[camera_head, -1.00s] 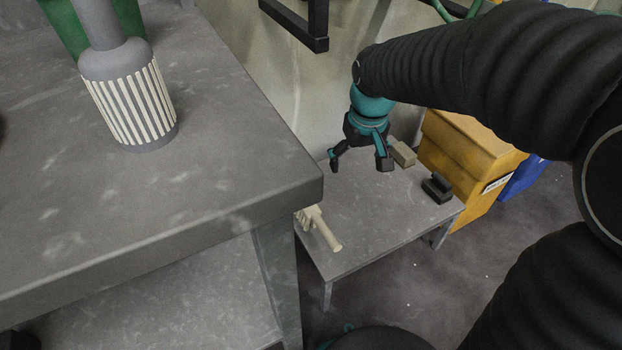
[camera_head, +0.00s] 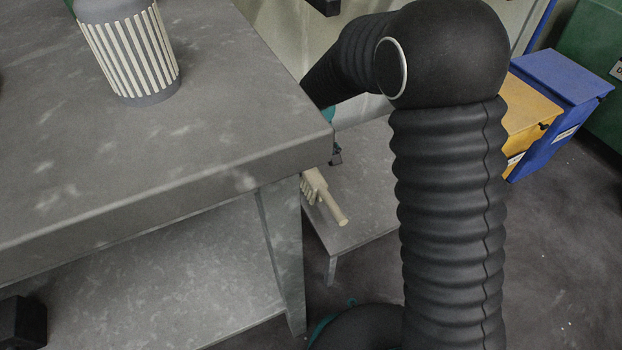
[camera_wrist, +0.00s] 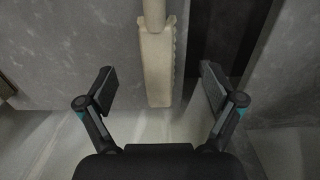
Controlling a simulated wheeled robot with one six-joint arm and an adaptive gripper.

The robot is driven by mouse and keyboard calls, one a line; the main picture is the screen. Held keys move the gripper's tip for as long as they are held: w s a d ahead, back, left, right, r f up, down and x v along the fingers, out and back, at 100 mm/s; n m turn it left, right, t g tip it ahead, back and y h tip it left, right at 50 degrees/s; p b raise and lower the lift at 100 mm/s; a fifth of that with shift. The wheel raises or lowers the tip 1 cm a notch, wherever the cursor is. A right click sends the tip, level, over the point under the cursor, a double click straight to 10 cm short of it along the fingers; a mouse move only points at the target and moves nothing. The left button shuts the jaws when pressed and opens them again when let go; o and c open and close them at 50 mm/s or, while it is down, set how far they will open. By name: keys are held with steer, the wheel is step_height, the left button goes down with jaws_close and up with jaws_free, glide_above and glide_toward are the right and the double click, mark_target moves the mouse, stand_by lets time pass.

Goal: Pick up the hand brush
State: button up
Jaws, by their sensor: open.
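The hand brush (camera_head: 330,203) is pale cream and lies on the low grey table (camera_head: 365,226), its bristle end partly behind the corner of the nearer, higher table. In the wrist view the brush (camera_wrist: 157,68) is near the middle of the picture, its handle running up out of the top and its head pointing down toward my gripper. My gripper (camera_wrist: 158,90) is open and empty, with one finger on each side of the brush head in the picture. No contact shows.
The higher grey table (camera_head: 230,120) fills the left, bearing a grey cylinder with pale slats (camera_head: 130,50). A yellow bin (camera_head: 527,112) and a blue bin (camera_head: 570,80) stand at the right. Dark floor is open at the lower right.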

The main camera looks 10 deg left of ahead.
mark_target(318, 183)
step_height(318, 183, down, 3)
steer(key=shift+s+d+f+b, duration=0.1)
steer(key=shift+d+f+b, duration=0.15)
steer(key=shift+f, duration=1.1)
steer(key=shift+s+d+f+b, duration=0.15)
steer(key=shift+f+b, duration=0.1)
steer(key=shift+f, duration=1.1)
steer(key=shift+w, duration=0.1)
steer(key=c, duration=1.5)
steer(key=shift+r, duration=0.15)
steer(key=shift+r, duration=0.6)
step_height(318, 183, up, 3)
steer(key=shift+f+p, duration=0.15)
steer(key=shift+p, duration=0.2)
steer(key=d+r, duration=0.2)
steer(key=d, duration=0.2)
steer(key=d+r, duration=0.2)
steer(key=d, duration=0.1)
steer(key=d+r+p, duration=0.1)
steer(key=d+r, duration=0.2)
steer(key=d, duration=0.1)
steer(key=shift+s+d, duration=0.3)
steer(key=shift+s, duration=0.1)
